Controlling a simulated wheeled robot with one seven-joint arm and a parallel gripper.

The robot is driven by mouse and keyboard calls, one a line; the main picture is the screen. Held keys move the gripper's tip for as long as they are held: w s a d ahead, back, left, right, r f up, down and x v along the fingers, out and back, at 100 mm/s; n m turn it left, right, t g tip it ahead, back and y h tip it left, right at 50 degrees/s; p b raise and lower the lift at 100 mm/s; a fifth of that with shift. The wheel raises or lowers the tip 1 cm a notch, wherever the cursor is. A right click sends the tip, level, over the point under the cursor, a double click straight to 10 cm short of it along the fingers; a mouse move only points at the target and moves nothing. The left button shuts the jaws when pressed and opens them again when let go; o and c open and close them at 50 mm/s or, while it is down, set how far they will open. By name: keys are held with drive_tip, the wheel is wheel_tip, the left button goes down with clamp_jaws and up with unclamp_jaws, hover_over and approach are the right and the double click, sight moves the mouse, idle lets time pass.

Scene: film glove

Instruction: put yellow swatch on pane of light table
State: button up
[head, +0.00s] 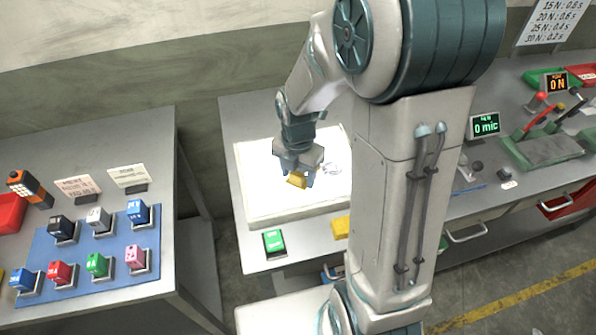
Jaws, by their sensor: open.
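The light table (243,205) is a low white box on the grey bench, and its bright pane (262,192) faces up. A small yellow swatch (297,181) shows at the fingertips of my gripper (296,178), over the pane in this view. My gripper points down and is open around or just above the swatch. I cannot tell whether the swatch touches the pane or the fingers. My arm hides the right part of the light table.
A green-screened device (274,242) and another yellow item (341,227), partly hidden by my arm, are at the light table's front. A left table holds a blue mat (50,262) with several coloured blocks. A lever press (545,148) and a display (485,126) stand right.

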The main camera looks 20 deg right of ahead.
drive_tip(key=shift+r, duration=0.1)
wheel_tip(320, 180, up, 11)
drive_tip(key=s+d+r+m+t, duration=0.1)
drive_tip(key=s+m, duration=0.5)
drive_tip(key=m, duration=0.7)
drive_tip(key=s+d+r+m+t, duration=0.1)
drive_tip(key=s+m, duration=0.5)
drive_tip(key=m, duration=0.8)
drive_tip(key=shift+s+r+t, duration=0.4)
drive_tip(key=shift+r+t, duration=0.4)
drive_tip(key=shift+r, duration=0.05)
